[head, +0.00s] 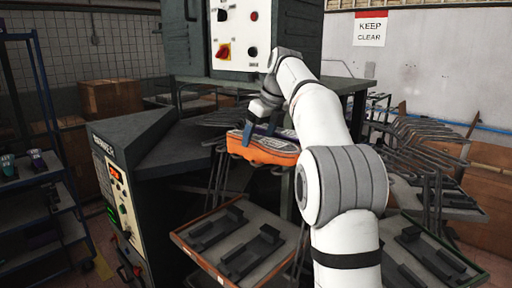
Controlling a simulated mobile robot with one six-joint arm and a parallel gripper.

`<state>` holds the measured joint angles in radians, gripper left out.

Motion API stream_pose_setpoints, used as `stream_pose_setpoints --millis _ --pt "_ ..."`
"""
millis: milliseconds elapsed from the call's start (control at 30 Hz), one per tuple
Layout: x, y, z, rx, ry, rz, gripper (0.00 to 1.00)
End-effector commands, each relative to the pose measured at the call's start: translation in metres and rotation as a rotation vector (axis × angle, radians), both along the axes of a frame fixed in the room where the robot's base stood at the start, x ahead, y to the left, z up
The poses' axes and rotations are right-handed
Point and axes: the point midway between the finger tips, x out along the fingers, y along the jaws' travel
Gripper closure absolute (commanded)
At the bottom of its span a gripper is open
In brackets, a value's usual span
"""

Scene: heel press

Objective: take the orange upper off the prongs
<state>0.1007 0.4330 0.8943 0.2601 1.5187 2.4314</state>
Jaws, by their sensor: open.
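The orange upper (266,149) is in the middle of the head view, lying roughly level near the ends of the dark metal prongs (216,176). Whether it still rests on the prongs is hard to tell. My gripper (257,129) is over the upper, with a finger down at its near side. The jaws are open, and the far finger is mostly hidden. A dark purple-grey piece shows just behind the upper, partly covered by my arm.
A tray with dark holders (193,238) stands in front below the upper, and another tray (398,281) is at the lower right. The machine with a lit panel (121,196) is at left. More prongs (425,150) fan out at right. A blue shelf rack (62,205) is far left.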

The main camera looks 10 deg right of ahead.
Motion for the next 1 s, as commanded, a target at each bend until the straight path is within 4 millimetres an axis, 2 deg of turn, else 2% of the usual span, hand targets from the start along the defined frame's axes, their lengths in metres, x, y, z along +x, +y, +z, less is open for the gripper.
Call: stream_pose_setpoints --millis 167,433,1000 --pt "0.005 0.002 -0.018 0.000 0.001 -0.003 0.19" --pt "0.006 0.001 -0.020 -0.001 -0.001 -0.006 0.20" --pt "0.006 0.000 -0.020 0.000 0.000 -0.007 0.67"
